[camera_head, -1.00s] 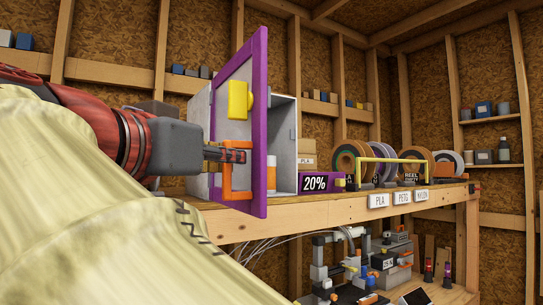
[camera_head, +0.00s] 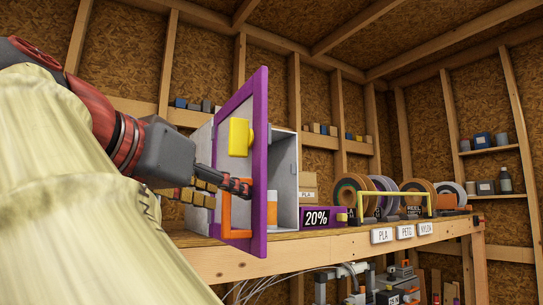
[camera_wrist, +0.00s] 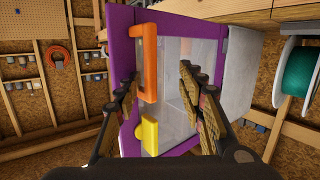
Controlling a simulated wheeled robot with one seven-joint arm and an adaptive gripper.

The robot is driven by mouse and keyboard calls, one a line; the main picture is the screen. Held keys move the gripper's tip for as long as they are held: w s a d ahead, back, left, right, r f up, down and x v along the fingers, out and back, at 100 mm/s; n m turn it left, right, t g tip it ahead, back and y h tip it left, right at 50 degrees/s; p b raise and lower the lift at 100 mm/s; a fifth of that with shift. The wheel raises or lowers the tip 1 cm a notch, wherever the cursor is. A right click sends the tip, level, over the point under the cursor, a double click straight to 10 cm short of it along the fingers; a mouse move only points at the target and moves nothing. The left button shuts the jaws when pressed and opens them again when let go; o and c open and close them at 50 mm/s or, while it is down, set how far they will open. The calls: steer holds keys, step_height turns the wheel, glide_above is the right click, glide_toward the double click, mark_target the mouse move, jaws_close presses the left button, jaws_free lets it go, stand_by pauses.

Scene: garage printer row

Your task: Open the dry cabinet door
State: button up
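The dry cabinet (camera_head: 285,165) is a grey box on the wooden bench. Its purple-framed door (camera_head: 262,150) stands swung out wide, and the inside shows to its right. The door has an orange handle (camera_head: 227,215) and a yellow block (camera_head: 239,137) above it. My gripper (camera_head: 226,188) is at the door near the top of the handle. In the wrist view its fingers (camera_wrist: 157,74) are spread apart, with the orange handle (camera_wrist: 149,60) and yellow block (camera_wrist: 149,135) seen between them. I cannot tell whether a finger touches the handle.
Several filament spools (camera_head: 350,195) stand farther right on the bench (camera_head: 330,250). A green spool (camera_wrist: 298,70) shows in the wrist view. Machines sit below the bench.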

mark_target(231, 125)
steer(key=r, duration=0.3)
steer(key=d+r+t, duration=0.1)
steer(key=r, duration=0.3)
steer(key=r+t, duration=0.1)
steer(key=r, duration=0.2)
steer(key=shift+w+d+r, duration=0.15)
steer(key=shift+w+d, duration=0.05)
steer(key=shift+w, duration=0.15)
step_height(231, 125, down, 9)
steer(key=s+d+m+g+h, duration=0.1)
steer(key=s+g, duration=0.1)
steer(key=g, duration=0.2)
steer(key=s+a+p, duration=0.4)
steer(key=s+a, duration=0.1)
steer(key=a, duration=0.3)
steer(key=shift+f, duration=0.3)
